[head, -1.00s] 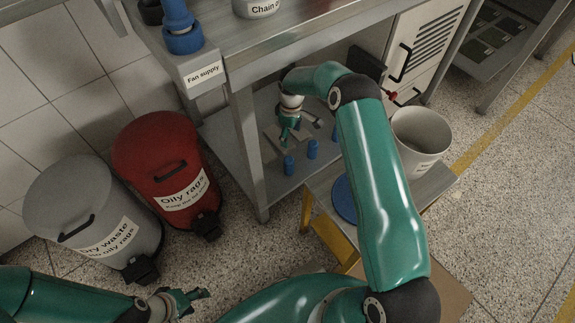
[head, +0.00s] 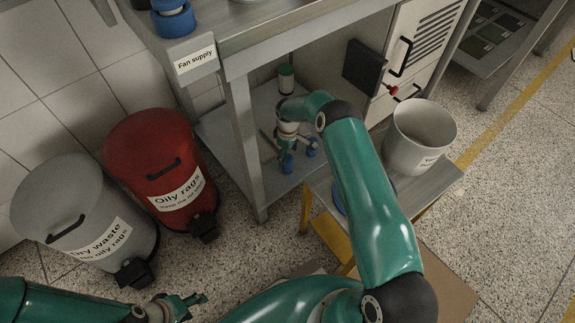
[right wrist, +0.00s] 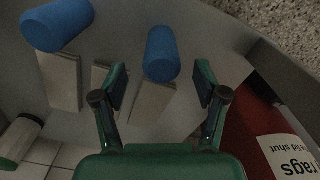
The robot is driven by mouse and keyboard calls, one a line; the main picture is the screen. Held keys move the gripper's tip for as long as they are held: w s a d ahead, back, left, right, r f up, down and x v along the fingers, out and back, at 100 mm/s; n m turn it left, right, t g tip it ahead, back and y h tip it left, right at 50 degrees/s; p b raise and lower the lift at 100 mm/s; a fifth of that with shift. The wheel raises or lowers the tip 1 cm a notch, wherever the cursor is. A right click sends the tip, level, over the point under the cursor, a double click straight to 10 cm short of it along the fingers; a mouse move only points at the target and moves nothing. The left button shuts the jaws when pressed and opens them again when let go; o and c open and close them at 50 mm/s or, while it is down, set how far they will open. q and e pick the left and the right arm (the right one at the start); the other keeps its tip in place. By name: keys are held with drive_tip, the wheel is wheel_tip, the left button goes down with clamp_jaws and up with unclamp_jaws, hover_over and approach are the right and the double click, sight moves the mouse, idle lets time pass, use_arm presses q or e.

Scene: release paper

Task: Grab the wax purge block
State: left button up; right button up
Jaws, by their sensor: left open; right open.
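Flat grey-beige blocks lie on the lower shelf (head: 228,150); the right wrist view shows one on the left (right wrist: 60,82) and another (right wrist: 152,102) between my right fingers. Two blue cylinders stand with them, one (right wrist: 162,55) just beyond the fingertips and one (right wrist: 57,25) at the upper left. I cannot tell by label which piece is the wax purge block. My right gripper (head: 284,152) is open and empty above the shelf, close to the cylinders; its fingers (right wrist: 162,78) straddle the nearer block in the picture. My left gripper (head: 190,299) is open and empty at the bottom left.
A table leg (head: 246,150) stands left of my right gripper. A red bin (head: 155,160), a grey bin (head: 80,200) and a white bucket (head: 420,135) stand around.

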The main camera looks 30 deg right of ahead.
sight(288, 157)
wheel_tip(288, 157, down, 4)
drive_tip(key=shift+a+r+b, duration=0.1)
drive_tip(key=shift+r+b, duration=0.15)
drive_tip(key=shift+b, duration=0.2)
drive_tip(key=c, duration=1.3)
